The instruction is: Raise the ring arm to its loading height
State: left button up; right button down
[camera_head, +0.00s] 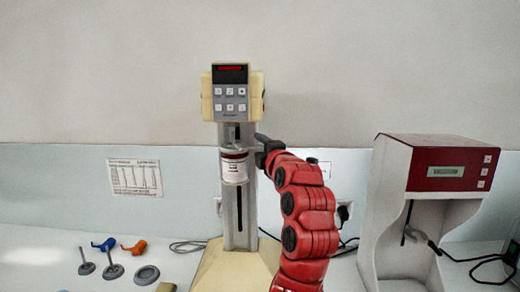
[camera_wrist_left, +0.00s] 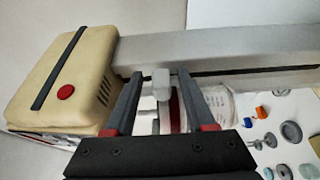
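The mill (camera_head: 242,215) is a grey column with a dark slot on a cream base, with a cream head (camera_head: 262,92) and keypad on top. My left gripper (camera_head: 260,145) is beside the column, right of the jar's top. In the left wrist view its fingers (camera_wrist_left: 160,76) stand apart on either side of a pale grey knob (camera_wrist_left: 161,84), with gaps visible. My right gripper is not in view.
A white-and-red machine (camera_head: 448,170) with a display stands at the right. Small grey stands (camera_head: 113,270), a grey ring (camera_head: 147,274), a blue piece (camera_head: 104,244) and an orange piece (camera_head: 134,246) lie on the left worktop. Cables run behind the mill. A printed chart (camera_head: 135,178) hangs behind.

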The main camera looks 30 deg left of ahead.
pick_arm(q)
jog(key=shift+d+f, duration=0.1)
jog(key=b+v, duration=0.4)
jog(key=v, duration=1.3)
jog(key=shift+s, duration=0.1)
